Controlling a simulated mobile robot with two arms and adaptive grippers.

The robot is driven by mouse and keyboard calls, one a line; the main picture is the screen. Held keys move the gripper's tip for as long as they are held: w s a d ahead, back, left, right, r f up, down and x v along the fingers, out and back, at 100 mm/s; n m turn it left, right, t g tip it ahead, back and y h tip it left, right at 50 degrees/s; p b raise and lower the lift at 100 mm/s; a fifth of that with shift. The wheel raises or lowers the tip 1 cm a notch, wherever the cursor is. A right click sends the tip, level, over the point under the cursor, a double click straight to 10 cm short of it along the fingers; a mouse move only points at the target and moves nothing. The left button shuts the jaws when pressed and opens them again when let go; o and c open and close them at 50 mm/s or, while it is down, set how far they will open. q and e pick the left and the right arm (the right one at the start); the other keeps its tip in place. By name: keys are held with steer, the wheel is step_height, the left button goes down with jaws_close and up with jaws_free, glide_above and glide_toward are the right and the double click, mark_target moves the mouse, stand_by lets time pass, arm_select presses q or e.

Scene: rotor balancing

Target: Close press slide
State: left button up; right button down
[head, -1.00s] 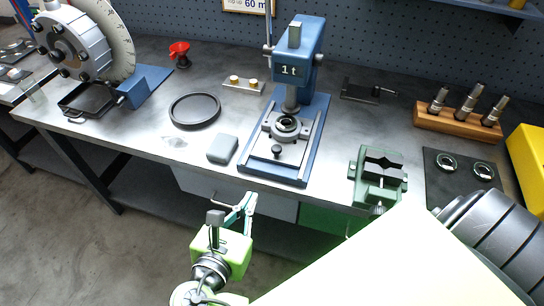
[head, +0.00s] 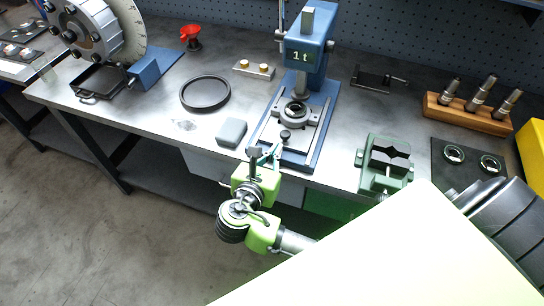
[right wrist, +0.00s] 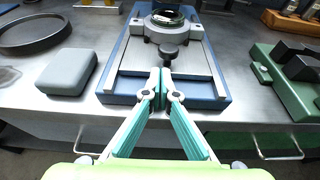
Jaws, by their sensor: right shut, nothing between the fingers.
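The blue press (head: 306,50) marked "1 t" stands on the bench. Its slide (head: 296,114), a grey carriage with a ring-shaped seat and a dark knob (head: 285,134) at the front, sits on rails on the blue base (head: 318,146). In the right wrist view the slide (right wrist: 166,30) and its knob (right wrist: 169,52) are straight ahead. My right gripper (right wrist: 164,73) is shut and empty, its fingertips just in front of the knob and over the base's front part. In the head view it (head: 274,150) is at the front of the press. I cannot tell whether it touches the knob.
A grey block (head: 231,132) and a black ring tray (head: 205,93) lie left of the press. A green vise (head: 386,163) stands to the right, with a dark mat (head: 467,160) beyond it. A wooden rack (head: 466,112) is at the back right. Drawer handles show below the bench edge.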

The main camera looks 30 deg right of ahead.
mark_target(281, 138)
steer(key=shift+w+d+r, duration=0.1)
steer(key=w+d+p, duration=0.2)
steer(key=d, duration=0.1)
steer(key=shift+w+r, duration=0.15)
steer(key=shift+w, duration=0.1)
steer(key=shift+w+d+f, duration=0.2)
steer(key=shift+w+d, duration=0.05)
steer(key=shift+d, duration=0.05)
